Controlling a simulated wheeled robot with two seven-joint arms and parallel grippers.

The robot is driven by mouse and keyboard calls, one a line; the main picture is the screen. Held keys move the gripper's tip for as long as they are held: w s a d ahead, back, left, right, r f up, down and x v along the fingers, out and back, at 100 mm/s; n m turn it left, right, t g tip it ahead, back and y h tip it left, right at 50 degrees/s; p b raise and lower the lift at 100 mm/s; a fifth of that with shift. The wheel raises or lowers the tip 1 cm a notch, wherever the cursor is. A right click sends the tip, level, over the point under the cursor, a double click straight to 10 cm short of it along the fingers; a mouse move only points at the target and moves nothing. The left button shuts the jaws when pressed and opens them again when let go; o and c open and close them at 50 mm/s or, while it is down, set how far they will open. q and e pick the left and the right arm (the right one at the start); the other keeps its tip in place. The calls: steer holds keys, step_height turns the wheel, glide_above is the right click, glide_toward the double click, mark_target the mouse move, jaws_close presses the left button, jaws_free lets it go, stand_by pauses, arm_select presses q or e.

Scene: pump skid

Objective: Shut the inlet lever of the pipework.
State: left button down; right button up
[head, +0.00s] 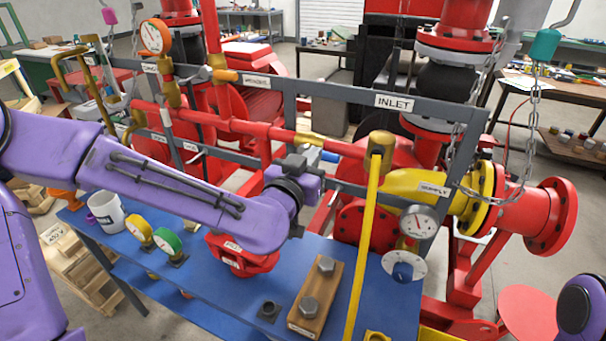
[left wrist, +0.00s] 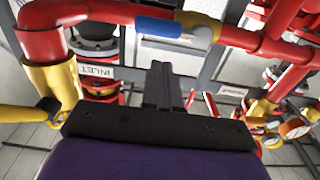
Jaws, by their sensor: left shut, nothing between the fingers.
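A lever with a blue handle (head: 329,156) sits on a brass valve (head: 309,138) in the red pipe, left of and below the INLET plate (head: 394,102). In the left wrist view the blue handle (left wrist: 160,27) lies roughly along the pipe, with the brass valve body (left wrist: 203,32) at its right end. My left gripper (head: 310,154) is beside the blue handle in the head view, partly hidden by its own wrist. In the left wrist view its fingers (left wrist: 161,70) are together and empty, apart from the handle in the picture. I cannot tell the depth gap. My right gripper is out of view.
A long yellow bar (head: 363,240) hangs from a brass fitting (head: 381,145) right of my left gripper. Grey frame rails (head: 340,92), a gauge (head: 418,222) and a chain (head: 535,100) surround the pipework. The blue bench (head: 215,290) holds a wooden block with bolts (head: 316,300).

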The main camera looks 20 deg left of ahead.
mark_target(327, 159)
arm_select(q)
steer(key=w, duration=0.3)
steer(key=w+b, duration=0.1)
steer(key=w, duration=0.1)
steer(key=shift+w+d+f, duration=0.2)
steer(key=shift+w, duration=0.2)
steer(key=f+b, duration=0.1)
steer(key=d+f+b, duration=0.1)
steer(key=f+b, duration=0.1)
steer(key=shift+s, duration=0.1)
steer(key=a+f+b, duration=0.3)
steer(key=f, duration=0.2)
steer(key=shift+a+f+b, duration=0.35)
steer(key=shift+b, duration=0.05)
stand_by(0.3)
steer(key=s+b, duration=0.3)
steer(key=s, duration=0.6)
steer(key=shift+d, duration=0.45)
